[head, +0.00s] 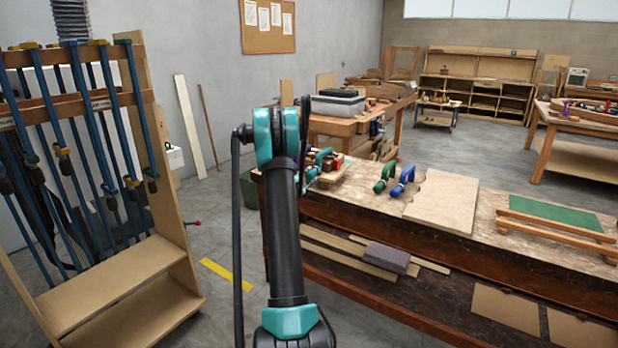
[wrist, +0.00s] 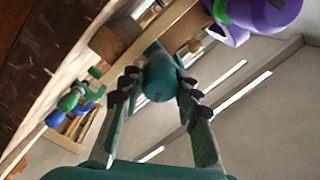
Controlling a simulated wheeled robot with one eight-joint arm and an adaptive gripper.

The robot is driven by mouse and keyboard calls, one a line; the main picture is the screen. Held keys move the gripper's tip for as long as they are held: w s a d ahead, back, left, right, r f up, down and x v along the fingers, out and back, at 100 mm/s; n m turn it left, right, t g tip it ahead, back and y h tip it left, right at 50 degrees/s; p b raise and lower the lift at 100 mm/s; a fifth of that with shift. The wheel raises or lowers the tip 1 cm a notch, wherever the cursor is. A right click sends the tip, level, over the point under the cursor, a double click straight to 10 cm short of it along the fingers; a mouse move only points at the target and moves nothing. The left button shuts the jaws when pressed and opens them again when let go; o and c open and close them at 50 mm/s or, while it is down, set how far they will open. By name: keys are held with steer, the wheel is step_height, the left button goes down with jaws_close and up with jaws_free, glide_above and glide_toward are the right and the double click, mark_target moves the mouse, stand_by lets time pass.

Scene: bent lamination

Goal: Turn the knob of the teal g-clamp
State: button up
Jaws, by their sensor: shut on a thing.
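The teal g-clamp shows in the wrist view with its dark teal knob (wrist: 160,82) between the fingertips of my gripper (wrist: 157,92). My gripper is shut on this knob, one finger on each side. The clamp's body runs up and away behind the knob, against a wooden piece (wrist: 112,42), and is partly cut off. In the head view the teal g-clamp (head: 325,155) is small, by wooden blocks (head: 331,174) at the bench's left end. My arm hides much of that area, and the fingers cannot be made out there.
A purple clamp (wrist: 268,14) is close at the upper right of the wrist view. A green clamp (head: 384,177) and a blue clamp (head: 403,181) stand on the workbench beside a board (head: 443,200). A rack of bar clamps (head: 160,190) stands left, with open floor between.

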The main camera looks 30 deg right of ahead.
steer(key=shift+d+m, duration=0.1)
steer(key=shift+m, duration=2.2)
steer(key=o, duration=1.2)
steer(key=shift+c, duration=0.2)
steer(key=v, duration=1.2)
steer(key=shift+f, duration=0.1)
